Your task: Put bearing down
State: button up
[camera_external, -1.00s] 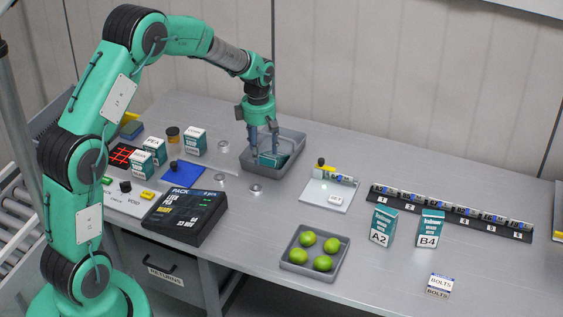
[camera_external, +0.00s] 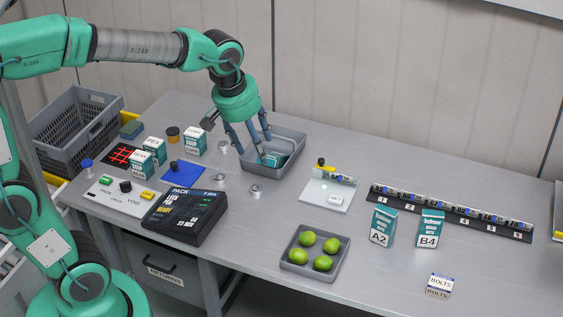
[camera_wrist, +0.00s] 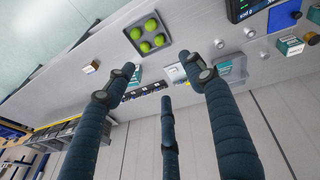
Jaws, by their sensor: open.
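Small silver rings that look like bearings rest on the bench. One (camera_external: 256,191) lies right of the black PACK panel, a second (camera_external: 220,179) lies near the blue mat, and a third (camera_external: 224,147) is near the grey tray (camera_external: 297,137). A teal-and-white box (camera_external: 273,158) lies in that tray. My gripper (camera_external: 254,147) is above the tray's left part, tilted, with its fingers spread and nothing between them. In the wrist view my gripper (camera_wrist: 160,78) is also open and empty. Silver rings (camera_wrist: 220,43) show at the upper right there.
A tray of green fruit (camera_external: 313,269), labelled boxes A2 (camera_external: 383,227) and B4 (camera_external: 430,229), and a black rack of cylinders (camera_external: 450,211) stand to the right. A small BOLTS box (camera_external: 439,285) is at the front.

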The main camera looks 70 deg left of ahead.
jog(key=s+d+r+m+t, duration=0.1)
jog(key=s+d+m, duration=0.5)
jog(key=s, duration=0.3)
jog(key=s+d+r+m+t, duration=0.1)
jog(key=s+d+m, duration=0.5)
jog(key=s, duration=0.3)
jog(key=shift+s+d+h, duration=0.3)
jog(key=shift+d+h, duration=0.1)
jog(key=shift+d, duration=0.1)
notch_tip(320, 180, down, 4)
jog(key=b, duration=0.3)
jog(key=shift+r, duration=0.25)
jog(key=shift+o, duration=0.5)
